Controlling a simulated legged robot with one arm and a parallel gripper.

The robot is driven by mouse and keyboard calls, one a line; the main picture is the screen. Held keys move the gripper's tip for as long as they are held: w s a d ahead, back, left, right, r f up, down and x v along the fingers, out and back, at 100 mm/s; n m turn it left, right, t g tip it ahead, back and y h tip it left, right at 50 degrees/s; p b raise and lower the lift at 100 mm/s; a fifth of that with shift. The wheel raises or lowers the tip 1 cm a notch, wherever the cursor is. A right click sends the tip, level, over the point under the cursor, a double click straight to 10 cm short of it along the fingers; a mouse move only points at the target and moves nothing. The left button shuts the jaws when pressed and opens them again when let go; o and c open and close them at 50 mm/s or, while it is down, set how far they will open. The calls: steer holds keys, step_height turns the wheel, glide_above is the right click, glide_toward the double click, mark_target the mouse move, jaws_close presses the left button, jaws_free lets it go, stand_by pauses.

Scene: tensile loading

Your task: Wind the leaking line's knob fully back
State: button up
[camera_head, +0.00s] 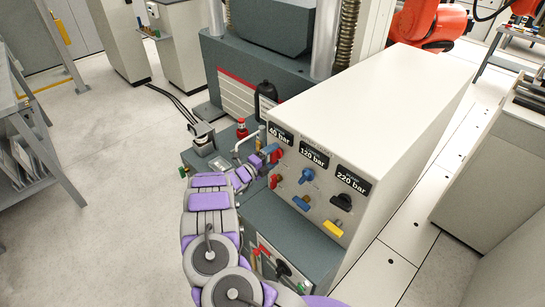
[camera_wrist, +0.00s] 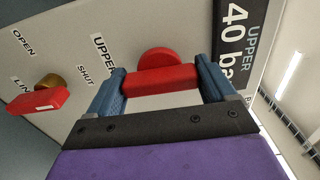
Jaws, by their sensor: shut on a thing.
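A pale panel carries a row of three knobs under pressure labels. The red knob (camera_wrist: 160,80), by the "40 bar" label, sits between the two blue fingers of my gripper (camera_wrist: 160,84), which is shut on its bar. In the head view my gripper (camera_head: 270,154) reaches the panel's left end and partly hides this knob. The blue knob (camera_head: 307,175) is under "120 bar" and the black knob (camera_head: 341,202) under "220 bar". No leak is visible, so I cannot tell which line leaks.
Below the knobs are a red lever (camera_head: 273,181), a blue lever (camera_head: 301,203) and a yellow lever (camera_head: 333,228). The red lever also shows in the wrist view (camera_wrist: 38,102), left of my gripper. A bent pale pipe (camera_head: 241,143) stands close to my gripper.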

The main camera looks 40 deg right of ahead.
steer(key=shift+a+f, duration=0.1)
steer(key=shift+f, duration=0.1)
steer(key=o, duration=0.9)
steer(key=shift+w, duration=0.2)
steer(key=shift+a, duration=0.1)
steer(key=a, duration=0.5)
steer(key=s+a+p, duration=0.1)
steer(key=a, duration=0.5)
steer(key=a+p, duration=0.1)
steer(key=a, duration=0.5)
steer(key=shift+s+a, duration=0.1)
steer(key=shift+s, duration=0.1)
